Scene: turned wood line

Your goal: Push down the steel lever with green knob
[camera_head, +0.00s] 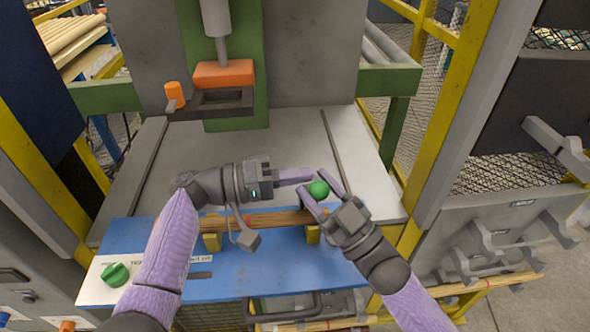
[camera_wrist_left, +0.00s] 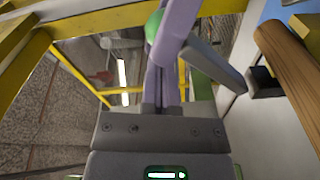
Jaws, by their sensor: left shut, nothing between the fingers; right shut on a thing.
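The green knob (camera_head: 318,188) shows between the two purple fingers of my right gripper (camera_head: 319,190), above the pale table. The gripper is shut on it. My left gripper (camera_head: 311,173) is shut and empty, its fingers pointing right, with tips close to the knob; I cannot tell whether they touch. In the left wrist view the knob (camera_wrist_left: 153,28) shows partly behind purple fingers. The steel lever's shaft is mostly hidden in the head view. A grey bar (camera_wrist_left: 212,68) beside the fingers in the left wrist view may be part of it.
A turned wooden bar (camera_head: 275,219) lies across yellow supports (camera_head: 313,234) on the blue panel (camera_head: 225,275), just in front of the grippers. A green rotary switch (camera_head: 115,274) is at left. An orange-headed press (camera_head: 223,74) stands behind. Yellow posts (camera_head: 431,150) bound the right.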

